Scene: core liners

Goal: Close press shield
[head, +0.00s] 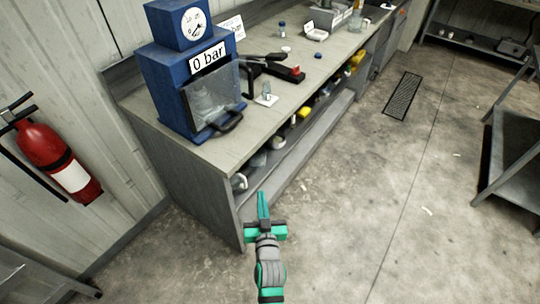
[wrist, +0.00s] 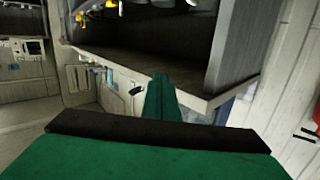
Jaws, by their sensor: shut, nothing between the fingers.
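The blue press (head: 163,92) stands on the near end of the workbench, with a round gauge on top and a "0 bar" sign. Its shield (head: 213,97) is a clear grey panel at the front with a dark handle (head: 229,123) at its lower edge. The panel seems to stand out from the press body, but I cannot tell its exact angle. My gripper (head: 263,206) is shut and empty, in front of the bench's near corner and below the shield, apart from both. Its closed green fingers (wrist: 161,98) also show in the wrist view; the shield is not clear there.
The workbench (head: 226,147) runs away to the upper right. A black tool with a red part (head: 295,72) and a small bottle on a white pad (head: 266,97) sit right of the press. A fire extinguisher (head: 58,158) hangs at left. The floor (head: 350,210) right of my gripper is clear.

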